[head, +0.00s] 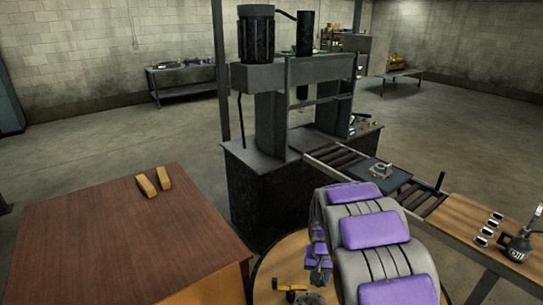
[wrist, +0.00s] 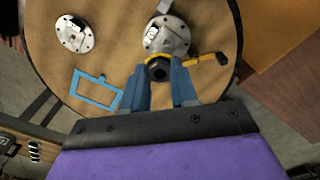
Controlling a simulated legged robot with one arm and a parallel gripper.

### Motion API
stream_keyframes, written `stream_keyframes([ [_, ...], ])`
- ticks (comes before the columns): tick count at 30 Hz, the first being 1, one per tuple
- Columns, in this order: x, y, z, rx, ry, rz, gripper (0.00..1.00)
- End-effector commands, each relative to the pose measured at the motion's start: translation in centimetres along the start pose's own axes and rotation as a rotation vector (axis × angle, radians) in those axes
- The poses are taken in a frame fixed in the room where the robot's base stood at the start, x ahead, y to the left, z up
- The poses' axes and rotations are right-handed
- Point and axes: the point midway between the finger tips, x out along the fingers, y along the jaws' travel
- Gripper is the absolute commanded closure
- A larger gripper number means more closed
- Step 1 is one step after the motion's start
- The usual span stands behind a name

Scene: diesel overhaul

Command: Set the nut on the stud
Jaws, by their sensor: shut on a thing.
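My gripper (wrist: 160,66) points at the round wooden table top in the wrist view, its blue fingers closed around a dark round piece with a hole, which looks like the nut (wrist: 158,71). Just beyond it is a round metal flange (wrist: 168,36) with a pale block-like part on top. The nut overlaps the flange's near edge in this view; I cannot tell whether they touch. The stud cannot be made out clearly. In the head view my purple-padded arm reaches down to the table, and the nut cannot be made out there.
A yellow-and-black tool (wrist: 205,58) lies right of the fingers. A second flange (wrist: 75,34) and a blue rectangular frame (wrist: 97,88) are to the left. A brown table (head: 110,240), a press (head: 285,130) and a roller conveyor (head: 345,160) stand around the round table (head: 264,277).

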Motion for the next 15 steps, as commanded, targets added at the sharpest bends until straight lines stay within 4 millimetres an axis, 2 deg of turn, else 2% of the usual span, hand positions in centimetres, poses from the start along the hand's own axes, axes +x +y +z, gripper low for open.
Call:
stream_keyframes([
  [3,-1.5,0.1,0.8,-0.099,0.002,-0.003,1.0],
  [9,-2.5,0.2,1.4,-0.172,0.0,-0.006,1.0],
  [12,-2.3,0.2,1.4,-0.172,-0.001,-0.006,1.0],
  [15,-0.9,0.1,0.8,-0.139,-0.005,-0.007,1.0],
])
